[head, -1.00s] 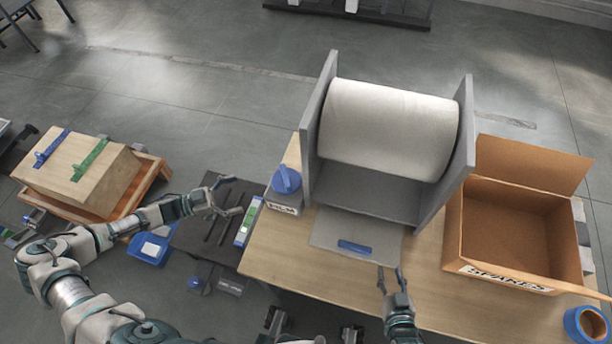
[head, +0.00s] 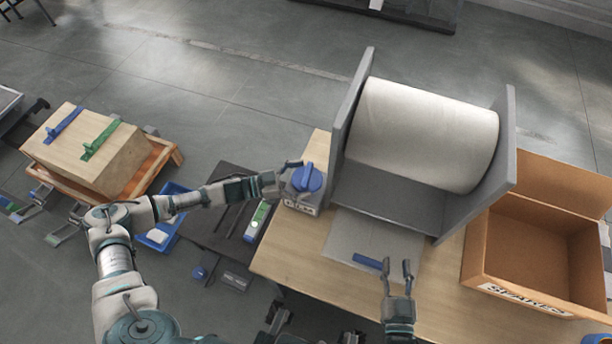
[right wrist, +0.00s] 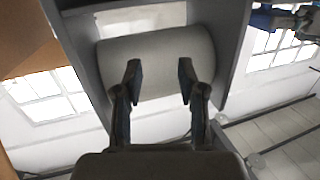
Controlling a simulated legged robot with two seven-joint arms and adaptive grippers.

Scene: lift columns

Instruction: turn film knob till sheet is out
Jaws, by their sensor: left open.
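The blue film knob (head: 307,178) sits on a small grey box (head: 300,201) at the table's left edge, beside the roll stand. My left gripper (head: 291,178) is open at the knob's left side; whether it touches the knob I cannot tell. The large white film roll (head: 422,132) lies between the grey side plates of its stand (head: 476,212). A grey sheet (head: 345,241) lies flat in front of the stand with a blue strip (head: 367,261) on it. My right gripper (head: 397,269) is open and empty, just right of the strip. The right wrist view also shows it (right wrist: 158,75), with the roll (right wrist: 160,65) beyond.
An open cardboard box (head: 525,245) labelled SPARES stands at the right of the table (head: 316,262). Left of the table are a dark bench, a blue tray (head: 163,228) and a wooden block (head: 85,150) with blue and green handles. The table's front is clear.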

